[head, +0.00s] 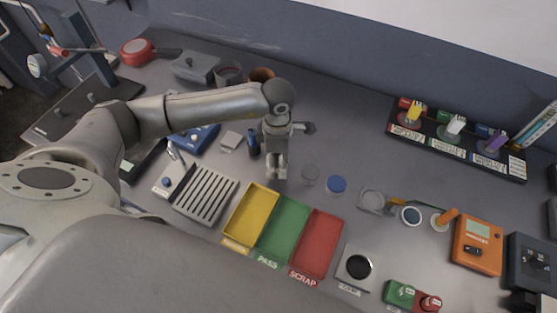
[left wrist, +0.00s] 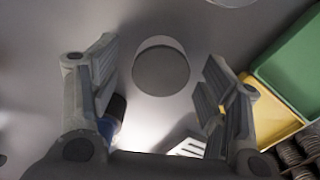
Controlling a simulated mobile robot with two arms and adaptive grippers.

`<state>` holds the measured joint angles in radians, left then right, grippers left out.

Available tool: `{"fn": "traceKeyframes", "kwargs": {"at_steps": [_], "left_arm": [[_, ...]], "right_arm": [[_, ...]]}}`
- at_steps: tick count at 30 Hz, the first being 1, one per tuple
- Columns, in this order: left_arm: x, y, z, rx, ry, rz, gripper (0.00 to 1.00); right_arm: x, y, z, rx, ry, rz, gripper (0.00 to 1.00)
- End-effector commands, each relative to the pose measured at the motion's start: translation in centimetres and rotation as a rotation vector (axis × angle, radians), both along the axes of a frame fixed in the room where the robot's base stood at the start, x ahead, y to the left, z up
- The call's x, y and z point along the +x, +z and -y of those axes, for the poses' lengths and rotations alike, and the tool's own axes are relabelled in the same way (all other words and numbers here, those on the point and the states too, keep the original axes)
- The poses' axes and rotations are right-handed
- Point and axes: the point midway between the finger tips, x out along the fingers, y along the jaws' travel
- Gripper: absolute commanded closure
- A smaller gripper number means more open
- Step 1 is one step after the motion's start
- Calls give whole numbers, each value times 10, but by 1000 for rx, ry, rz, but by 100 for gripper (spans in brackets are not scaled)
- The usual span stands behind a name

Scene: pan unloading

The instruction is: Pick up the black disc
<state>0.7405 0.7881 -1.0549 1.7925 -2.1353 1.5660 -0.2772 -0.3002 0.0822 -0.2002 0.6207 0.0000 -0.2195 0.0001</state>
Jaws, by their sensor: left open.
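In the left wrist view a dark grey disc (left wrist: 161,68) with a thin pale edge lies flat on the grey table, between and beyond my open fingers. My left gripper (left wrist: 160,95) is open and empty; its fingers stand either side of the disc in that picture, not visibly touching it. In the head view my left gripper (head: 276,172) points down at the table behind the yellow tray. The disc between its fingers does not show clearly there and seems hidden by the gripper. My right gripper is not in view.
A grey disc (head: 311,175) and a blue disc (head: 336,185) lie right of the gripper. Yellow (head: 250,217), green (head: 284,229) and red (head: 317,244) trays stand in front. A slotted rack (head: 206,195) and a small blue bottle (head: 253,142) are to the left.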

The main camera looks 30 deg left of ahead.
Motion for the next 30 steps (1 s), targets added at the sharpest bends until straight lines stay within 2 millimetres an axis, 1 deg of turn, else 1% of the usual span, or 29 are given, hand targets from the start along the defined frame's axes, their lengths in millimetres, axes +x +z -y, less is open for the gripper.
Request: {"fn": "traceKeyframes", "kwargs": {"at_steps": [1, 2, 12, 13, 23, 26, 30], "left_arm": [[0, 0, 0, 0, 0, 0, 33], [0, 0, 0, 0, 0, 0, 37], [0, 1, 0, 0, 0, 0, 81], [0, 1, 0, 0, 0, 0, 84], [1, 3, 0, 0, 0, 1, 84], [1, 8, 0, -2, -1, 3, 84], [2, 23, 0, -2, -1, 8, 84]], "right_arm": [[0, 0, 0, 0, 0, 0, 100], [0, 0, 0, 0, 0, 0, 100], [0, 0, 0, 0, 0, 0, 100], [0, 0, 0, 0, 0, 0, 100], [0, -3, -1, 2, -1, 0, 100], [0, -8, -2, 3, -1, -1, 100], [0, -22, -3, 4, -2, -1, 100]]}}
